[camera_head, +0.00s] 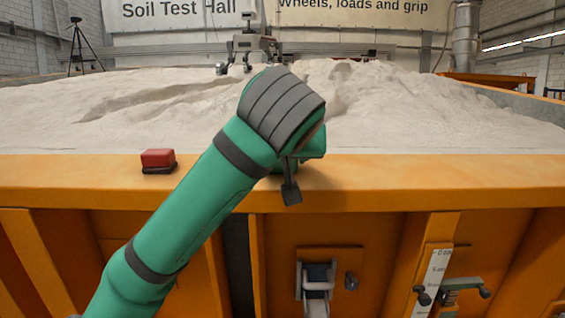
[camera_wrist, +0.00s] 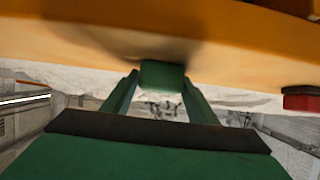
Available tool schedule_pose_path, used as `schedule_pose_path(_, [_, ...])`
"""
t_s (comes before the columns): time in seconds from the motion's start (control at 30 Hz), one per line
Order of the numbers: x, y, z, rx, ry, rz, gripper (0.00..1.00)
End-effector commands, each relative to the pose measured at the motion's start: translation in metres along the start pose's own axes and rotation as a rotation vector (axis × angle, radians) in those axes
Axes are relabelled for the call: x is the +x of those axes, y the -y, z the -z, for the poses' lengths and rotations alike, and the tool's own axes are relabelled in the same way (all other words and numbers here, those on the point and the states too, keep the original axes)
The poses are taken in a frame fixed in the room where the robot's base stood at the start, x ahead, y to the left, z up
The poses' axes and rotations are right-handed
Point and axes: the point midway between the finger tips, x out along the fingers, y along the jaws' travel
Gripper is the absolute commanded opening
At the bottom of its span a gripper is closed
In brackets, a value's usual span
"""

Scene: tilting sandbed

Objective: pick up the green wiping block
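The green wiping block (camera_wrist: 162,75) shows in the wrist view at the orange ledge, between the tips of my gripper's two green fingers (camera_wrist: 160,82). One finger lies along each side of it, with little or no gap visible. I cannot tell whether the fingers press on it. In the head view, my wrist and forearm cover most of the spot.
A red block with a dark base (camera_head: 158,159) sits on the orange ledge (camera_head: 440,180) to the left; it shows in the wrist view too (camera_wrist: 302,99). Behind the ledge lies pale sand (camera_head: 420,115) with a small rover (camera_head: 250,45). The ledge's right side is clear.

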Motion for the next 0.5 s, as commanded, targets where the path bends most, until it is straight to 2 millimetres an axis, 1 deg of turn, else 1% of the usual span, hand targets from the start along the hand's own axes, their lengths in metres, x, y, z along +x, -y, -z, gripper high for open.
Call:
schedule_pose_path(0.03, [-0.0001,0.0002,-0.0001,0.000,0.000,0.000,0.40])
schedule_pose_path(0.1, [-0.0001,0.0002,-0.0001,0.000,0.000,0.000,0.25])
schedule_pose_path(0.17, [-0.0001,0.0003,-0.0001,0.000,0.000,0.000,0.25])
schedule_pose_path(0.2, [-0.0001,0.0003,-0.0001,0.000,0.000,0.000,0.22])
schedule_pose_path(0.5, [-0.0017,-0.0006,0.0035,0.000,0.000,-0.001,0.22])
